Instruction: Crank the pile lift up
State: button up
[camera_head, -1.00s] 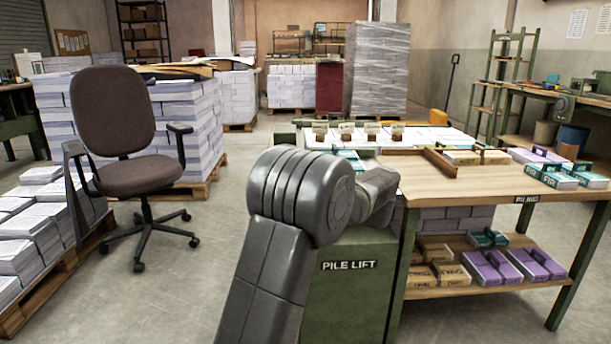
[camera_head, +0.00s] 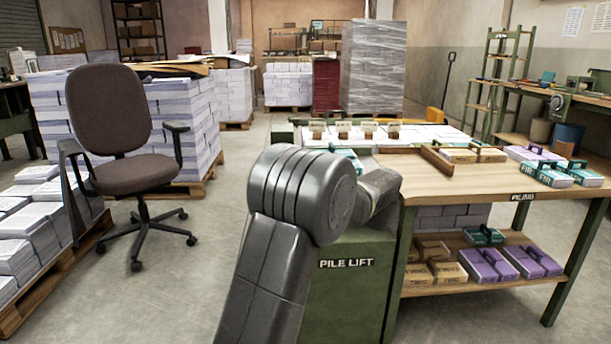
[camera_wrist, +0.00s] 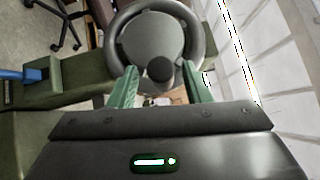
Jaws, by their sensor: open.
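The pile lift (camera_head: 350,290) is a green cabinet with a "PILE LIFT" label, standing left of the wooden table in the head view. My arm covers part of its top and left side. In the wrist view a grey handwheel (camera_wrist: 145,37) with a round hub lies just ahead, with a dark round crank knob (camera_wrist: 160,70) at its near rim. My gripper (camera_wrist: 161,80) is open, with one green finger on each side of the knob. I cannot tell whether either finger touches it. The fingers and the wheel are hidden in the head view.
A wooden table (camera_head: 480,189) with boxed paper packs stands right of the lift. A brown office chair (camera_head: 108,110) and a pallet stack (camera_head: 30,245) stand at left. White paper stacks (camera_wrist: 262,50) are close at right in the wrist view. Floor between chair and lift is clear.

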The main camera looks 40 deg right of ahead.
jog(key=p+v, duration=0.2)
jog(key=v, duration=1)
jog(key=shift+s+p, duration=0.15)
jog(key=shift+p, duration=0.15)
jog(key=b+x, duration=0.3)
jog(key=x, duration=1)
jog(key=shift+w, duration=0.3)
jog(key=shift+w+r, duration=0.1)
